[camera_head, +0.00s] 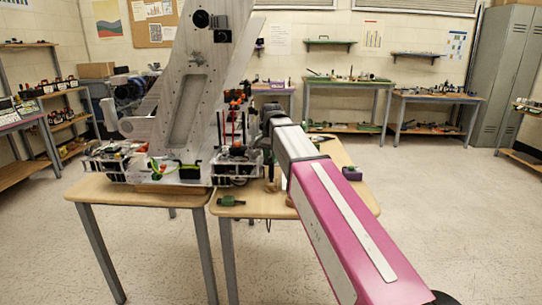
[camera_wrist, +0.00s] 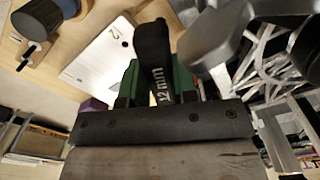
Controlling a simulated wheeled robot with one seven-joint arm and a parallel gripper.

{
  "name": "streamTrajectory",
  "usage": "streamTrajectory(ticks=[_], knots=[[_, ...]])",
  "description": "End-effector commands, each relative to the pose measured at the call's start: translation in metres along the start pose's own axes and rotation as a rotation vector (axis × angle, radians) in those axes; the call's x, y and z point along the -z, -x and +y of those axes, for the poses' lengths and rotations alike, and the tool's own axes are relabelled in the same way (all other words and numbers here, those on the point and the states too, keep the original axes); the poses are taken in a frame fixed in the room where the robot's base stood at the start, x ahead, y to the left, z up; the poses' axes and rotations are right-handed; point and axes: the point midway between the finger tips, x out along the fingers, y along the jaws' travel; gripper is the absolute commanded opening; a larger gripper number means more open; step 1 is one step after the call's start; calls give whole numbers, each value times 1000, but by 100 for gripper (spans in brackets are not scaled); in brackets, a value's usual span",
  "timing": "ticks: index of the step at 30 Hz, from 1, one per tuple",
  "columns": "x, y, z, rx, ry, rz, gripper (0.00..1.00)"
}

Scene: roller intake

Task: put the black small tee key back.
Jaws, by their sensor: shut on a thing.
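The black tee key (camera_wrist: 152,50), marked "12 mm", shows in the wrist view between the green fingers of my gripper (camera_wrist: 156,85). My gripper is shut on it. A white panel (camera_wrist: 105,58) with a small dark mark lies on the wood left of the key in the wrist view. I cannot make out the key's own place.
Grey metal parts (camera_wrist: 225,38) stand close to the right of the key in the wrist view. A blue and black cylinder (camera_wrist: 38,22) is at upper left. In the head view a tall grey plate (camera_head: 185,85) stands left of my arm, and a green tool (camera_head: 230,201) lies on the table.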

Motion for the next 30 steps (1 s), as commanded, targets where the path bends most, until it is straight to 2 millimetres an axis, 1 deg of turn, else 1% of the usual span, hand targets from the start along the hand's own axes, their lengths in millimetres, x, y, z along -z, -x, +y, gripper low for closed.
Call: streamTrajectory(ticks=[11,20,21,22,23,30], knots=[[0,-13,0,0,0,-1,0],[0,-14,0,0,0,0,0],[0,-14,0,0,0,0,40],[0,-14,0,0,0,0,50],[0,-14,0,0,0,0,57],[0,-14,-1,2,1,-1,57]])
